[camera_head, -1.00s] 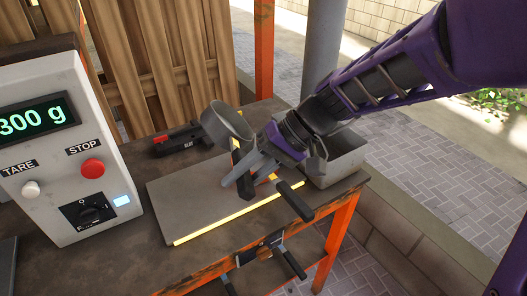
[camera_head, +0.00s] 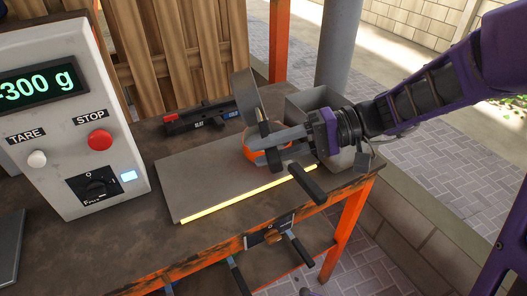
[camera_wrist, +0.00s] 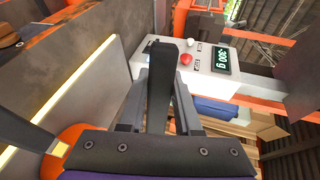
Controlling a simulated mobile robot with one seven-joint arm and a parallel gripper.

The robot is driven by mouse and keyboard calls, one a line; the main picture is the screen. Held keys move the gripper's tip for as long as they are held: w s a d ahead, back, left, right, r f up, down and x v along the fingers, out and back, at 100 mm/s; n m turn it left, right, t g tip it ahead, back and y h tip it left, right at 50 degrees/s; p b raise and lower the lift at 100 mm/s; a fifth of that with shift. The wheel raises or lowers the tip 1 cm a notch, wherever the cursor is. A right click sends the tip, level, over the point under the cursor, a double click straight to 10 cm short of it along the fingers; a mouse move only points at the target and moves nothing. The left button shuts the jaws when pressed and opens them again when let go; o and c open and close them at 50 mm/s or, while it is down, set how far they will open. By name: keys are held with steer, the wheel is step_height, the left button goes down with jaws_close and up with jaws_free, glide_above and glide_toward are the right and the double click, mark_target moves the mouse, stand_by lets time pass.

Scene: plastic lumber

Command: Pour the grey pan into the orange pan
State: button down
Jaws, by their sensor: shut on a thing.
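My gripper (camera_head: 268,142) is shut on the black handle of the grey pan (camera_head: 243,92). The pan is steeply tilted, close to edge-on, at the orange pan's left and above it. In the wrist view the dark handle (camera_wrist: 160,85) stands between the fingers of my gripper (camera_wrist: 158,95). The orange pan (camera_head: 284,153) sits on the grey plate, partly hidden by my gripper, with its black handle toward the front right. It also shows at the lower left of the wrist view (camera_wrist: 75,137). The inside of both pans is hidden.
The grey plate (camera_head: 205,188) with a yellow front strip lies on the table. A control box (camera_head: 75,130) with a 300 g display stands at left. A grey bin (camera_head: 345,160) stands behind my gripper at right. Dark holders (camera_head: 200,118) lie behind the plate.

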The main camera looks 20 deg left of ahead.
steer(key=shift+w+d+g+y, duration=0.3)
steer(key=shift+d+g+y, duration=0.15)
steer(key=shift+y, duration=0.25)
steer(key=shift+w+d+g+y, duration=0.25)
steer(key=shift+d+g+y, duration=0.2)
steer(key=shift+y, duration=0.25)
stand_by(5.7)
steer(key=shift+r+p, duration=0.15)
steer(key=shift+p, duration=0.65)
steer(key=shift+p, duration=0.3)
